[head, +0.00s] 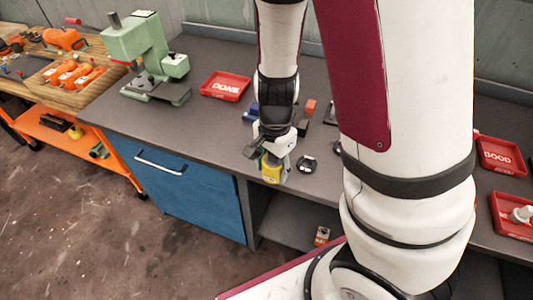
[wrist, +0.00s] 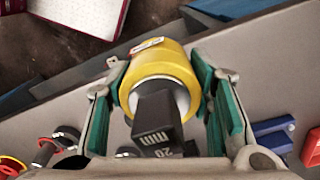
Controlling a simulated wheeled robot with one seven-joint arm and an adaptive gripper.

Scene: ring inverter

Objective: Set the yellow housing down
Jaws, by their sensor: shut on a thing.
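The yellow housing (wrist: 160,62) is a short yellow cylinder with a pale inner bore and a small label on its side. My gripper (wrist: 162,95) is shut on it, with a green-padded finger on each side. A dark square block marked "20" and "MM" (wrist: 158,125) shows in front of the bore; I cannot tell whether it sits inside. In the head view the yellow housing (head: 271,168) is in my gripper (head: 272,155) at the front edge of the grey bench (head: 205,125). Whether its underside touches the bench is hidden.
A dark round part (head: 306,164) lies right of my gripper. Blue and orange-red blocks (head: 310,107) stand behind it. A red "DONE" tray (head: 225,86) and a green press (head: 145,50) are to the left. A red "GOOD" tray (head: 500,156) is at right.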

